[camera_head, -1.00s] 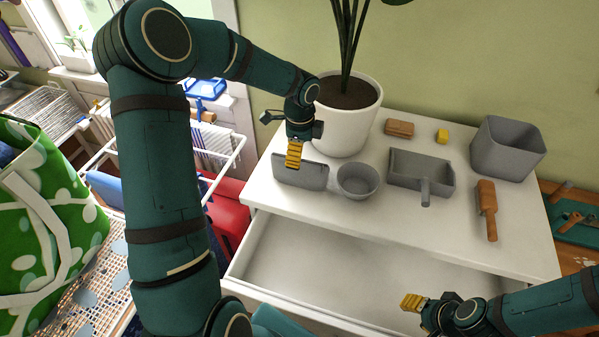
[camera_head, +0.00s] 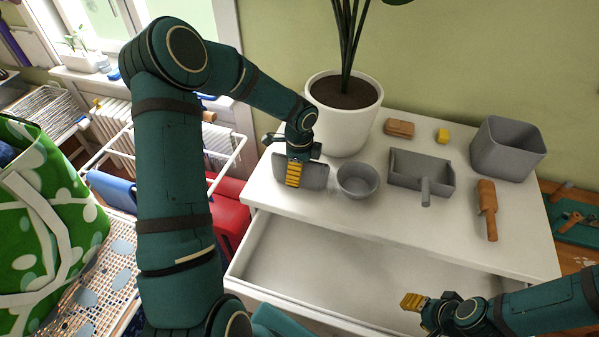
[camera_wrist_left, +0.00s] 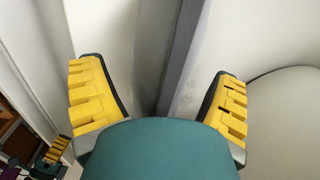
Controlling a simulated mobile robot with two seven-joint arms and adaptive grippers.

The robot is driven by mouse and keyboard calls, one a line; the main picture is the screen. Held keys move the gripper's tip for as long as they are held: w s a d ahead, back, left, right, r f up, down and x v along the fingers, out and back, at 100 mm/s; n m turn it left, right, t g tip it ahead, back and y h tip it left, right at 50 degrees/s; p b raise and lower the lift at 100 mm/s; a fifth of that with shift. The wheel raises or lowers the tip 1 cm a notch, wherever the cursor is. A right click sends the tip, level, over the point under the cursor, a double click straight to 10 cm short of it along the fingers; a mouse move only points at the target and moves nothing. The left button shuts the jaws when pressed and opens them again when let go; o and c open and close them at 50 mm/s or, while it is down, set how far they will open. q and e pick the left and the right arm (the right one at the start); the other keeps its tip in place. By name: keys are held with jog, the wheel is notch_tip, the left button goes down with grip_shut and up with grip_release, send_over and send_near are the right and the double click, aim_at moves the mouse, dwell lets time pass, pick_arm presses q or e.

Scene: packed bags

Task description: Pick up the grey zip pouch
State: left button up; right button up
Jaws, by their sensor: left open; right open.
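The grey zip pouch (camera_head: 316,178) appears to be the flat grey rectangular piece standing on edge at the left of the white dresser top. My left gripper (camera_head: 293,175) is at it, and its yellow fingers cover part of its face. In the left wrist view my left gripper (camera_wrist_left: 160,76) is open, with the grey upright edge of the pouch (camera_wrist_left: 186,60) running between the spread fingers. I cannot tell if a finger touches it. My right gripper (camera_head: 428,306) is open and empty, low in front of the open drawer.
A grey round bowl (camera_head: 357,182) stands close to the right of the pouch, and a potted plant (camera_head: 342,115) behind it. A grey dustpan-like tray (camera_head: 420,172), brown brush (camera_head: 487,210), yellow block (camera_head: 442,136) and grey bin (camera_head: 507,148) are farther right. The drawer (camera_head: 340,272) is open and empty.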

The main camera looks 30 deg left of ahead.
pick_arm(q)
jog(key=shift+f, duration=0.25)
dwell(0.4)
jog(key=c, duration=1.5)
